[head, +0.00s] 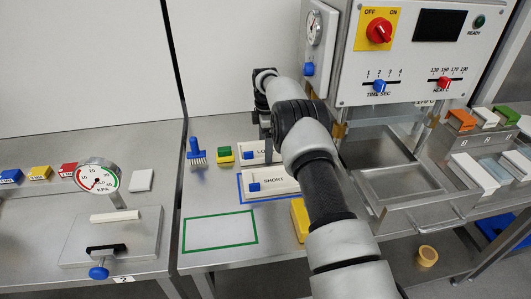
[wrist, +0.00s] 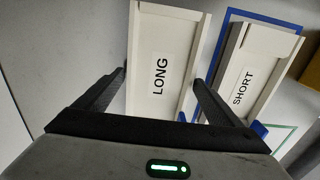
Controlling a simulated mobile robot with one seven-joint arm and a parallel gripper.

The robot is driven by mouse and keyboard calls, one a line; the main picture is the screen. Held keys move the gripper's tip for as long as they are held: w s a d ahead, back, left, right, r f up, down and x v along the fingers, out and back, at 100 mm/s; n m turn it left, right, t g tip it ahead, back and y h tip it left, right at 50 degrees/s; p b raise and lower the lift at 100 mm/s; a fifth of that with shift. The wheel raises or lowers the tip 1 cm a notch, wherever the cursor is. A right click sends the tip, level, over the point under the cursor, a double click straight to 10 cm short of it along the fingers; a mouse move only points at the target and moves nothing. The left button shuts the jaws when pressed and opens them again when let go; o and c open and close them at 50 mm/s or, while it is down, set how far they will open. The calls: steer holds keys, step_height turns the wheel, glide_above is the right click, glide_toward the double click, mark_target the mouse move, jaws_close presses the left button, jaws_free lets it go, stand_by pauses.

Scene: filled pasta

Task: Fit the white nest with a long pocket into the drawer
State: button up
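The white nest labelled LONG (head: 246,157) lies on the steel table beside the SHORT nest. It also shows large in the wrist view (wrist: 160,40), its pocket partly out of view. My gripper (wrist: 161,78) is open, with one finger at each long side of the LONG nest. I cannot tell whether the fingers touch it. In the head view my arm hides part of the nest and most of the gripper. The metal drawer (head: 432,214) stands out below the control panel at the right; my arm hides part of the area to its left.
The white SHORT nest (head: 290,186) lies in a blue outline. A green-outlined area (head: 220,232) is empty. A blue brush (head: 196,152), a green-and-yellow block (head: 224,154) and a yellow block (head: 299,219) stand nearby. White blocks (head: 474,174) sit right of the drawer.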

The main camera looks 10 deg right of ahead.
steer(key=c, duration=0.7)
steer(key=shift+c, duration=0.2)
